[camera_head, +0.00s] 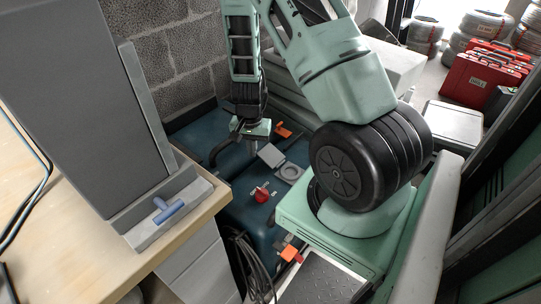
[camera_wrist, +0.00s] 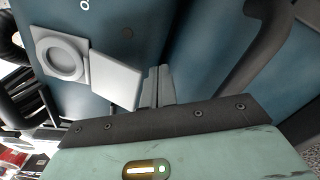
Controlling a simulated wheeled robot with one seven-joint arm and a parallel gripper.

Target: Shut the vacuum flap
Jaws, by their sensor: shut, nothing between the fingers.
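The blue vacuum (camera_head: 225,175) stands low between the workbench and my base. On its top is a grey square port (camera_head: 289,173) with a round recess, uncovered. The light grey flap (camera_head: 270,155) stands open at the port's side nearer my gripper. In the wrist view the port (camera_wrist: 62,58) is at the upper left and the flap (camera_wrist: 115,82) lies between it and my fingers. My gripper (camera_wrist: 157,85) is shut and empty, just beyond the flap's outer edge. I cannot tell whether the fingertips touch the flap. In the head view my gripper (camera_head: 242,142) is left of the flap.
A red knob (camera_head: 262,194) sticks up from the vacuum in front of the port. Orange latches (camera_head: 284,131) show on its edges. A black curved handle (camera_wrist: 262,45) rises beside my fingers. A workbench (camera_head: 85,255) with a grey box stands left, and a block wall behind.

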